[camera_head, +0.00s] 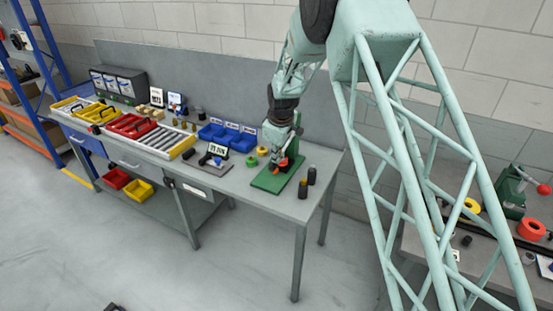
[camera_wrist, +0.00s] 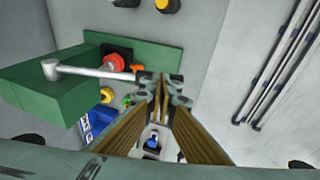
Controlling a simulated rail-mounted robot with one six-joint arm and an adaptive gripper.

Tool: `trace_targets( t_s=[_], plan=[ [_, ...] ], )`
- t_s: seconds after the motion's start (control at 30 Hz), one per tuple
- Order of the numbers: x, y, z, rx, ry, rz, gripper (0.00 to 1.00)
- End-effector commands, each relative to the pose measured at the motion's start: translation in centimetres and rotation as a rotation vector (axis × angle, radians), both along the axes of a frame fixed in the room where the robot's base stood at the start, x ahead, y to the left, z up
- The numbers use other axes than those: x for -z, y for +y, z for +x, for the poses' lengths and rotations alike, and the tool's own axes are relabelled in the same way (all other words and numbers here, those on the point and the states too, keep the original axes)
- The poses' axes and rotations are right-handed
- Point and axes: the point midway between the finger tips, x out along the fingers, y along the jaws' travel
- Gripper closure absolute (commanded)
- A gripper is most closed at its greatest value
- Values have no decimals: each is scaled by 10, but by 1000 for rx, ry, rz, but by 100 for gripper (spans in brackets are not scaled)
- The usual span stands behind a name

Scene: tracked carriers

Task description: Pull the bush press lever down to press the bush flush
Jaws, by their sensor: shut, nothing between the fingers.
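The green bush press (camera_head: 272,181) stands near the right end of the workbench, and its green body (camera_wrist: 50,85) fills the left of the wrist view. Its silver lever (camera_wrist: 90,71) runs from a round hub on the body towards my fingertips. An orange-red knob (camera_wrist: 138,68) shows at the lever's end, right beside the fingertips; I cannot tell if they touch. My gripper (camera_wrist: 163,82) is shut and empty, and in the head view it hangs over the press (camera_head: 283,155). A red round part (camera_wrist: 112,62) lies beyond the lever over a dark block. The bush is not clearly visible.
Two dark cylinders (camera_head: 307,181) stand right of the press. Another bench (camera_head: 470,260) stands at right.

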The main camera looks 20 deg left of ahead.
Motion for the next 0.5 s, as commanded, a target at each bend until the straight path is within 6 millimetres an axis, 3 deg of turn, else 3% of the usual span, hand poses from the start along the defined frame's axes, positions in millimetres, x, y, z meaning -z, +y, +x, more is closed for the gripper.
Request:
trace_targets(
  t_s=[0.23,0.5],
  plan=[
    [4,-2,-3,0,5,-3,100],
    [-15,-5,-7,2,4,-2,100]
  ],
)
